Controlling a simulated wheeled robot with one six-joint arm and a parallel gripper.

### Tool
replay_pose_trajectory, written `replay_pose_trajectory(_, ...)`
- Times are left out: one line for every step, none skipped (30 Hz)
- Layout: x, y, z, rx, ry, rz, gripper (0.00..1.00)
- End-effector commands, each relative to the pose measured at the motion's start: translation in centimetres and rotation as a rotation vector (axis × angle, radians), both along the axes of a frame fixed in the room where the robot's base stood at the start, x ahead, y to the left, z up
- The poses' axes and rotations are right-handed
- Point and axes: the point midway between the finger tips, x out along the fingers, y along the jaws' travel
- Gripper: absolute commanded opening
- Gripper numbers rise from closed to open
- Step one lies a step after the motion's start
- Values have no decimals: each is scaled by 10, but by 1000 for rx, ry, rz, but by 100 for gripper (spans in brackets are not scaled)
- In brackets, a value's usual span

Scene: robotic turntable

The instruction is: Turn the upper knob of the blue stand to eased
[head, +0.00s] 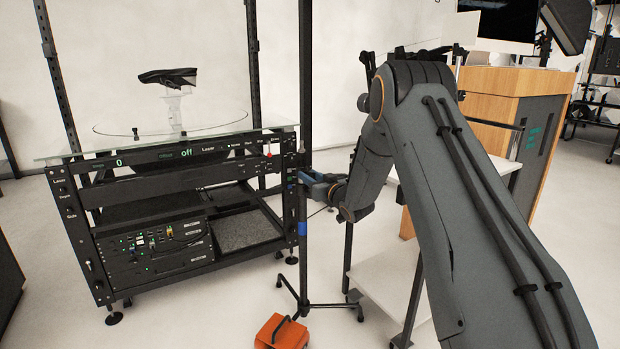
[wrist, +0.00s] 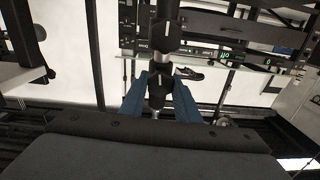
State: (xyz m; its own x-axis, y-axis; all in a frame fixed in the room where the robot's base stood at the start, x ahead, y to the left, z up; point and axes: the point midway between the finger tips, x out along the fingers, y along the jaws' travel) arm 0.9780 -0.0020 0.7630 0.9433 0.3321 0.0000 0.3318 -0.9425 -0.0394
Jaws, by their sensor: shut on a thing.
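The blue stand (head: 302,229) is a thin dark upright pole with a blue band, on a low splayed foot, in front of the turntable bench in the head view. My gripper (head: 308,178) reaches the pole from the right, above the blue band. In the wrist view, which looks upside down, my gripper's blue fingers (wrist: 159,92) are on both sides of a black knob (wrist: 158,82) on the pole, shut on it. The fingers partly cover this knob, and I cannot read its setting. A second black knob (wrist: 166,36) with a white pointer line is farther up that picture, clear of the fingers.
The turntable bench (head: 70,151), with a glass top and panel displays, stands just left of the pole. An orange weight (head: 283,332) lies at the foot. A white cart (head: 390,285) stands close to the right, beneath my arm.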

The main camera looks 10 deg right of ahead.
Motion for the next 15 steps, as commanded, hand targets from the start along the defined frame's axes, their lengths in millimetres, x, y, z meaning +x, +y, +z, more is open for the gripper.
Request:
replay_pose_trajectory(0, 1, 0, -33, -12, 1, 7)
replay_pose_trajectory(0, 1, 0, -57, -20, 1, 7)
replay_pose_trajectory(0, 1, 0, -90, -32, 1, 7)
replay_pose_trajectory(0, 1, 0, -115, -41, 1, 7)
replay_pose_trajectory(0, 1, 0, -141, -50, 1, 7)
replay_pose_trajectory(0, 1, -1, -177, -62, 1, 7)
replay_pose_trajectory(0, 1, -1, -205, -72, 1, 7)
replay_pose_trajectory(0, 1, -1, -231, -81, 1, 7)
replay_pose_trajectory(0, 1, -1, -267, -93, 1, 7)
replay_pose_trajectory(0, 1, -1, -295, -103, 1, 7)
replay_pose_trajectory(-1, 1, -1, -322, -112, 1, 7)
replay_pose_trajectory(-1, 2, -1, -358, -125, 1, 7)
replay_pose_trajectory(-1, 2, -2, -384, -134, 1, 7)
replay_pose_trajectory(-1, 2, -2, -412, -144, 1, 7)
replay_pose_trajectory(-1, 2, -2, -447, -156, 1, 7)
